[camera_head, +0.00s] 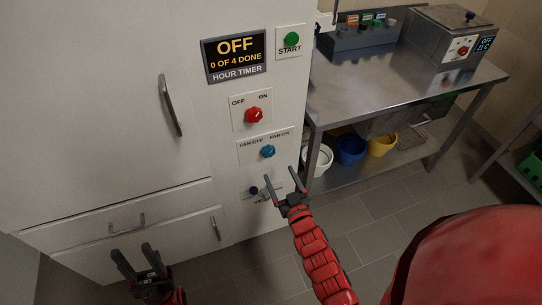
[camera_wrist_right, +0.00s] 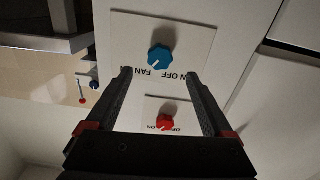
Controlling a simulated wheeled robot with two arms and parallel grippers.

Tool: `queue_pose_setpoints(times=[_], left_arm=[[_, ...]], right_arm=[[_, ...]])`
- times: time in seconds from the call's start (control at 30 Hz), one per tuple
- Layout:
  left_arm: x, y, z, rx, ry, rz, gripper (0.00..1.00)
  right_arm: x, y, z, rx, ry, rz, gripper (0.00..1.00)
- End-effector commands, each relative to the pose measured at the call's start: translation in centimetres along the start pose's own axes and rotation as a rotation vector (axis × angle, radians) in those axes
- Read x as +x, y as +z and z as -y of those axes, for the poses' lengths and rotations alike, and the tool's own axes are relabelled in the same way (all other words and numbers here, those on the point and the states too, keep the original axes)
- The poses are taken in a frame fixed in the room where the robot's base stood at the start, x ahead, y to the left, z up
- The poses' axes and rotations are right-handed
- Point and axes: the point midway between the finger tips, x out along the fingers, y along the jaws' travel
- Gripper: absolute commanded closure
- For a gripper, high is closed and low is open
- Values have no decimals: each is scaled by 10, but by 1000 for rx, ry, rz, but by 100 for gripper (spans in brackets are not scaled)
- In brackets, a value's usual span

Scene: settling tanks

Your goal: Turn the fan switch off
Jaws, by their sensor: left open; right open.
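The fan switch is a blue knob (camera_head: 268,151) on a white plate, under the labels FAN OFF at left and FAN ON at right. In the right wrist view the blue knob (camera_wrist_right: 160,57) appears upside down, its white mark pointing to the lower left, the FAN ON side. My right gripper (camera_head: 281,183) is open and empty, below and in front of the knob. In the wrist view its fingertips (camera_wrist_right: 158,73) lie either side of the knob's line, apart from it. My left gripper (camera_head: 135,258) is open and empty, low at the left by the drawers.
A red OFF/ON knob (camera_head: 253,115) sits above the fan switch, with the hour timer display (camera_head: 236,53) and green START button (camera_head: 291,40) higher. A small latch-like fitting (camera_head: 262,191) is below. A steel table (camera_head: 385,85) stands to the right, with buckets underneath.

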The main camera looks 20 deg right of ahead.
Motion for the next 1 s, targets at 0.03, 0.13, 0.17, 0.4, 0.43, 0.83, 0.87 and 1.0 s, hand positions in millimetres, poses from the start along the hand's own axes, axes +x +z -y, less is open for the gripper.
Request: queue_pose_setpoints(times=[0.03, 0.13, 0.17, 0.4, 0.43, 0.83, 0.87, 1.0], left_arm=[[3, 0, 0, 0, 0, 0, 50], [6, -1, 0, 0, 0, 0, 50], [6, -1, 0, 0, 0, 0, 50], [10, -2, 0, 0, 0, 0, 50], [11, -2, 0, 0, 0, 0, 50], [11, -2, 1, 0, 0, 0, 50], [11, -2, 1, 0, 0, 0, 50], [11, -2, 0, 0, 0, 0, 50]], right_arm=[[12, -4, 0, 0, -1, -6, 14], [33, -4, 0, 1, -1, -4, 14], [38, -4, 0, 1, 0, -5, 14], [73, -3, 0, 1, -1, -6, 14], [76, -3, 0, 1, -1, -6, 14], [85, -1, 0, 1, -1, -4, 14], [85, -1, 0, 1, -1, -3, 14], [85, -1, 0, 1, -1, -4, 37]])
